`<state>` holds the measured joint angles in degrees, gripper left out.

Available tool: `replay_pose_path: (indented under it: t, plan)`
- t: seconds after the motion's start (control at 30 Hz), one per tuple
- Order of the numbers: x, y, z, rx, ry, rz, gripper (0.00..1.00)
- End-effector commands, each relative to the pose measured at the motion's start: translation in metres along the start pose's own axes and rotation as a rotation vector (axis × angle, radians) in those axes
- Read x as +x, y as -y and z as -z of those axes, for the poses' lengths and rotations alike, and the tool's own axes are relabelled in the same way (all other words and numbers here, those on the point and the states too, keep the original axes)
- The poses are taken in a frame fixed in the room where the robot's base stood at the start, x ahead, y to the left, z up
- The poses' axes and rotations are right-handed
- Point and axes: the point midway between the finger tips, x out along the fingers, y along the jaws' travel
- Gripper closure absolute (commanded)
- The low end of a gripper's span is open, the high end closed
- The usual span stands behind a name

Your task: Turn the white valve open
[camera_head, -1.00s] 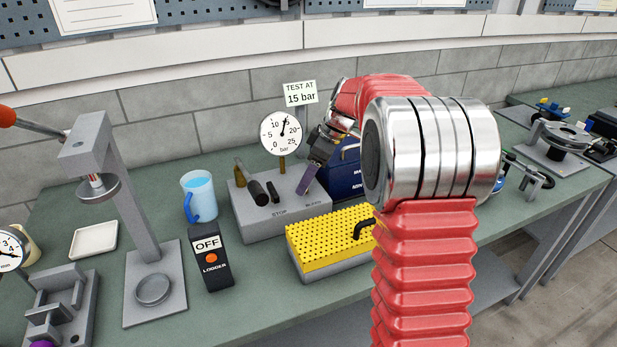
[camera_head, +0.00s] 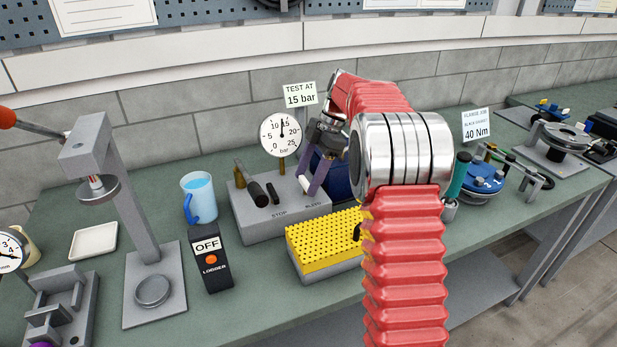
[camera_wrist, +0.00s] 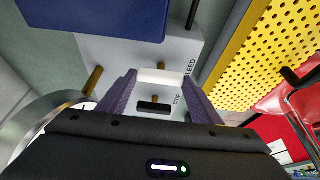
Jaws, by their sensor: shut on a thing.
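The white valve (camera_head: 304,184) is a short white bar handle at the right end of the grey test block (camera_head: 250,222), by the word BLEED. In the wrist view the white valve (camera_wrist: 161,77) lies crosswise between my two purple fingers. My gripper (camera_head: 311,188) is shut on it, with one finger at each end; it also shows in the wrist view (camera_wrist: 163,84). A pressure gauge (camera_head: 280,134) stands behind the block, its needle pointing nearly straight up. A black handle (camera_head: 258,194) sits on the block's left, near the word STOP.
A yellow perforated block (camera_head: 318,240) stands close in front. A blue box (camera_head: 334,178) is behind my gripper. A blue mug (camera_head: 199,197), a black logger marked OFF (camera_head: 210,262) and a grey press stand (camera_head: 155,280) are left. A blue flange (camera_head: 484,178) is right.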

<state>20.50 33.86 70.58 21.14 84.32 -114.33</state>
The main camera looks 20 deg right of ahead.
Motion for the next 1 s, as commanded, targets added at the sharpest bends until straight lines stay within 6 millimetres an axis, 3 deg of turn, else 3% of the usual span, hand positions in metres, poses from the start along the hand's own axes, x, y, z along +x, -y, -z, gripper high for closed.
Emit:
replay_pose_path:
  t: [0.4, 0.43, 0.6, 0.7, 1.0]
  plan:
    - [-0.0011, -0.001, -0.0014, -0.011, 0.004, 0.0, 0.64]
    - [-0.0012, -0.001, -0.0014, -0.011, 0.004, -0.001, 0.41]
    - [-0.0008, -0.0008, -0.001, -0.01, 0.003, 0.0, 0.29]
    - [-0.0007, -0.0006, -0.0008, -0.01, 0.002, 0.001, 0.23]
    - [-0.0023, -0.0004, -0.0005, -0.009, 0.001, 0.002, 0.23]
